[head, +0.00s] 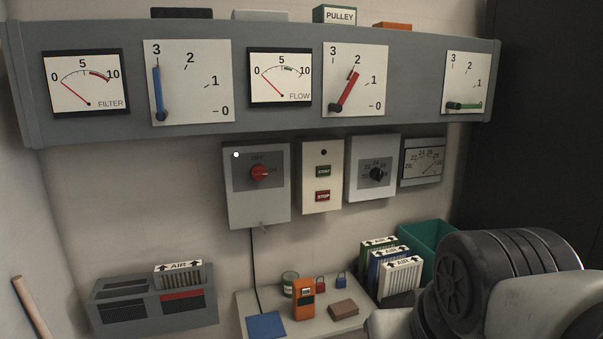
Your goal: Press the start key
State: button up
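The start key (323,171) is a small green button marked START on a cream wall box (321,196), in the middle of the head view. Below it on the same box is a red STOP key (323,196). A dark round spot sits above both keys. Part of my arm fills the lower right of the view, well apart from the box. My gripper is not in view.
Left of the box hangs a grey switch box (259,207) with a red knob; right of it, a dial box (375,190). A grey gauge panel (230,70) juts out above. Below, a small table (345,324) holds an orange meter (304,299) and several small items.

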aim_at(322, 171)
jog(key=i+j+u, duration=0.1)
jog(key=i, duration=0.45)
jog(key=i+j, duration=0.15)
jog(key=i, duration=0.45)
jog(key=j+u, duration=0.05)
